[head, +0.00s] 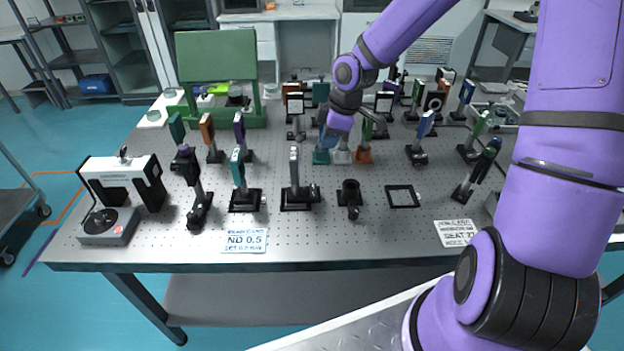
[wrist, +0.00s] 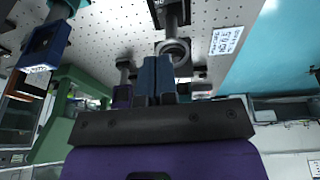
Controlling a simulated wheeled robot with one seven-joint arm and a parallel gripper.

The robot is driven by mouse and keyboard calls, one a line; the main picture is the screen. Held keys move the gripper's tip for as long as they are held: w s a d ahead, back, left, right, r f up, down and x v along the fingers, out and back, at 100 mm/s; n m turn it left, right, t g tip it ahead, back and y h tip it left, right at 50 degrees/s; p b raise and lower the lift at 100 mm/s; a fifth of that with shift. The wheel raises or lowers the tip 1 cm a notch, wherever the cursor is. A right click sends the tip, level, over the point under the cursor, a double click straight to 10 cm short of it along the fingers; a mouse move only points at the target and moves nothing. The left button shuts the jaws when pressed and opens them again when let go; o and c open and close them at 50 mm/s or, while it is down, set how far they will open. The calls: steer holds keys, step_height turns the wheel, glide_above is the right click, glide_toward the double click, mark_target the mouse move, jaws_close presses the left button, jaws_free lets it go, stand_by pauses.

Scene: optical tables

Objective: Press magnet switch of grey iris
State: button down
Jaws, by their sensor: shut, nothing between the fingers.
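In the wrist view, a grey ring (wrist: 174,49) on a dark mount, which looks like the grey iris, stands just past my fingertips. My gripper (wrist: 157,62) is shut and empty, its two blue fingers together; the tips appear close to the ring, but I cannot tell whether they touch it. In the head view, my gripper (head: 328,140) points down among the mounts in the middle of the table, and I cannot pick out the ring there. The magnet switch is not clearly visible in either view.
The perforated optical table (head: 330,237) holds several posts on black bases. A grey plate on a post (head: 294,168) stands in front of my gripper. A green board (head: 217,57) is at the back left. Free room lies along the front edge, beside the ND 0.5 card (head: 245,241).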

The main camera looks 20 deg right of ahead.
steer(key=shift+w+a+f, duration=0.2)
steer(key=shift+a, duration=0.05)
steer(key=shift+f, duration=0.1)
glide_toward(312, 185)
steer(key=x, duration=0.5)
steer(key=shift+w+a+f, duration=0.15)
steer(key=shift+a+f, duration=0.05)
steer(key=shift+f, duration=0.15)
steer(key=shift+w+f, duration=0.1)
steer(key=shift+f, duration=0.6)
